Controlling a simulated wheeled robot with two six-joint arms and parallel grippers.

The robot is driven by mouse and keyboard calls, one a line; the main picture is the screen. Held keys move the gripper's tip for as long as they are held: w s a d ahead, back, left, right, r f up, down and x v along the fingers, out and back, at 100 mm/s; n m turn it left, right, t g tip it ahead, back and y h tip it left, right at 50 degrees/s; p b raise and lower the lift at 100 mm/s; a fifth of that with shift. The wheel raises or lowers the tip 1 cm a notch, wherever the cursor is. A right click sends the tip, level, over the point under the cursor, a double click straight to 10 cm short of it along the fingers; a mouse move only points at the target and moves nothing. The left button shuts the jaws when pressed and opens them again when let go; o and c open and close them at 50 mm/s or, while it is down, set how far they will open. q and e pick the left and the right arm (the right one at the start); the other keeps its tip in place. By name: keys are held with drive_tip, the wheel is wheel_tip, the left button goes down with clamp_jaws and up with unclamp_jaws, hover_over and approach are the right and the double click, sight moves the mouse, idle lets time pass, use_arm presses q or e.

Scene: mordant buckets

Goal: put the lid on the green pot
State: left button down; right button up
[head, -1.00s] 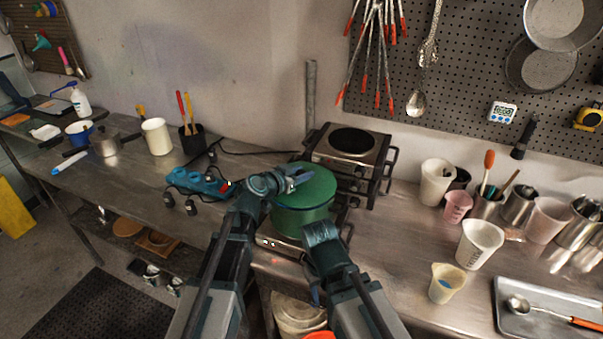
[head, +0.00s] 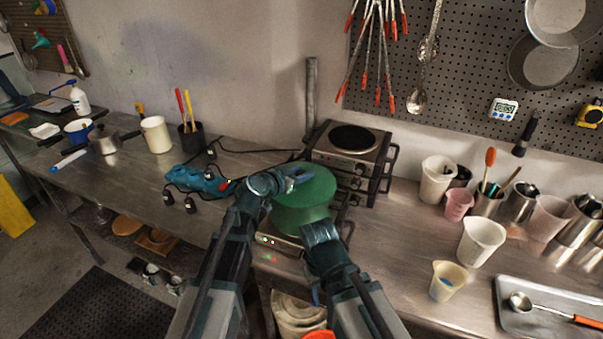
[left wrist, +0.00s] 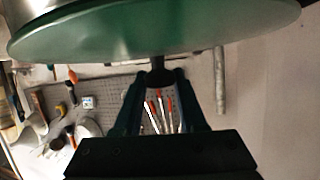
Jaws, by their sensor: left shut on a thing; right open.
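The green lid (head: 315,188) is over the green pot (head: 292,222) on the front hot plate. It looks level and lined up with the pot; I cannot tell whether it is fully seated. My left gripper (head: 300,177) is shut on the lid's dark knob, which shows between its fingers in the left wrist view (left wrist: 157,76). The lid's green face (left wrist: 160,38) fills the top of that view. My right gripper (head: 316,292) is open and low in front of the pot, near the bench's front edge; its fingers are mostly hidden.
A second hot plate (head: 349,150) with a bare black burner stands behind the pot. Beakers, including a white one (head: 481,243), and a metal tray (head: 550,318) are at the right.

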use_arm(q)
drive_tip(key=shift+c, duration=1.9)
unclamp_jaws()
drive_tip(key=p+v, duration=0.4)
drive_tip(key=v, duration=0.9)
drive_tip(key=shift+s+a+p, duration=0.2)
drive_tip(key=shift+s+p, duration=0.1)
drive_tip(key=shift+p, duration=0.1)
drive_tip(key=shift+r, duration=0.15)
drive_tip(key=s+d+f+g+y+b, duration=0.2)
drive_tip(key=s+d+f+g, duration=0.5)
drive_tip(key=s+f, duration=0.4)
drive_tip(key=s+a+f+n+g+y+b, duration=0.2)
drive_tip(key=s+a+f+n+g+y, duration=0.1)
drive_tip(key=s+f+y, duration=0.4)
drive_tip(key=s+a+g, duration=0.1)
drive_tip(key=s+a, duration=0.1)
drive_tip(key=shift+s+a+n+g, duration=0.2)
drive_tip(key=shift+a+n+g, duration=0.15)
drive_tip(key=shift+n+g, duration=0.05)
